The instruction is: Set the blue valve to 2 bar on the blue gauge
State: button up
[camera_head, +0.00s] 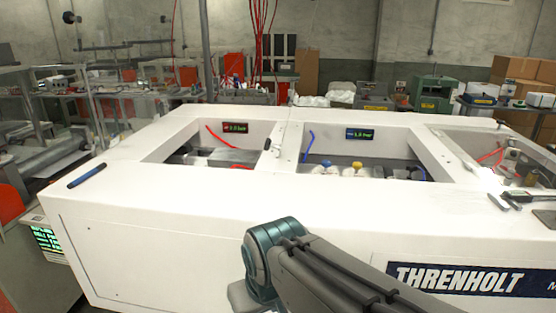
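The blue gauge (359,134) is a small dark digital display with a blue left end, on the back wall of the middle opening in the white machine. Its green reading starts with 1 and ends in "bar"; the decimal looks like 5 or 8 but is too small to be sure. A small blue part (413,168), perhaps the blue valve, shows low in the right of that opening, partly hidden by the front rim. A blue hose or rod (308,146) stands at the opening's left. My arm reaches across the bottom front; my gripper is out of view.
The white machine top (230,200) is broad and mostly clear, with a dark blue pen-like object (87,175) at left. The left opening has a red gauge (236,127). A yellow-topped part (357,168) stands in the middle opening. A caliper-like tool (522,197) lies at right.

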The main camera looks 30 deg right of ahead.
aim_at(327, 163)
jog(key=u, duration=1.2)
jog(key=k, duration=1.05)
jog(key=z, duration=1.7)
jog(key=i, duration=0.5)
jog(key=z, duration=0.05)
